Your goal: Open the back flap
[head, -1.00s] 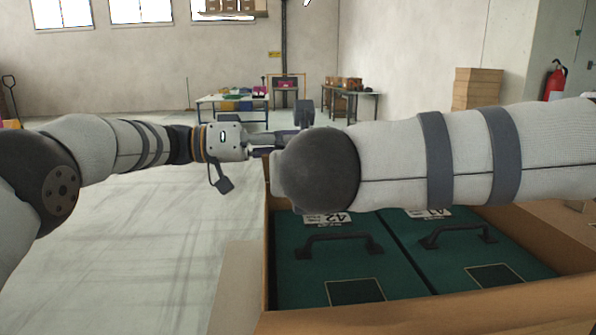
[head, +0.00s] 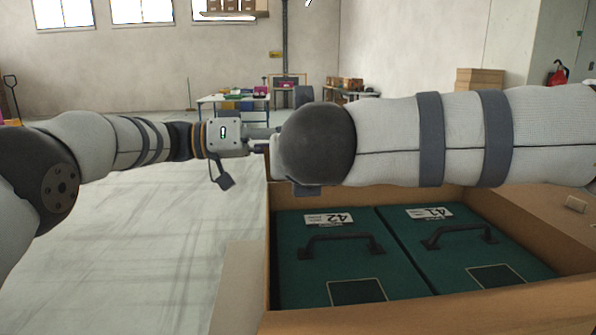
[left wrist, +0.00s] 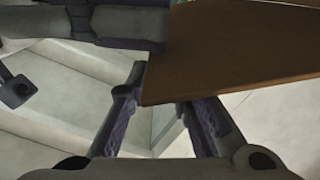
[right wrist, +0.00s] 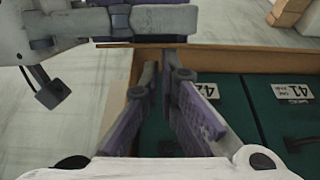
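The open cardboard box (head: 262,255) stands at front right. Its back side is mostly hidden by my right arm in the head view. A brown cardboard panel, apparently the back flap (left wrist: 235,55), fills the upper right of the left wrist view. My left gripper (left wrist: 160,95) is open at the panel's corner, which covers part of one finger; I see no grip on it. My right gripper (right wrist: 165,72) is over the box's back left corner, its fingertips close together with nothing visible between them. A thin brown edge lies beyond it. In the head view, my right forearm hides this gripper.
Two green shoe boxes with handles, labelled 42 (head: 328,246) and 41 (head: 440,246), lie inside the box. The left flap (head: 235,292) is folded outward. Pale floor is free at left. Tables, stacked cartons and a fire extinguisher stand far back.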

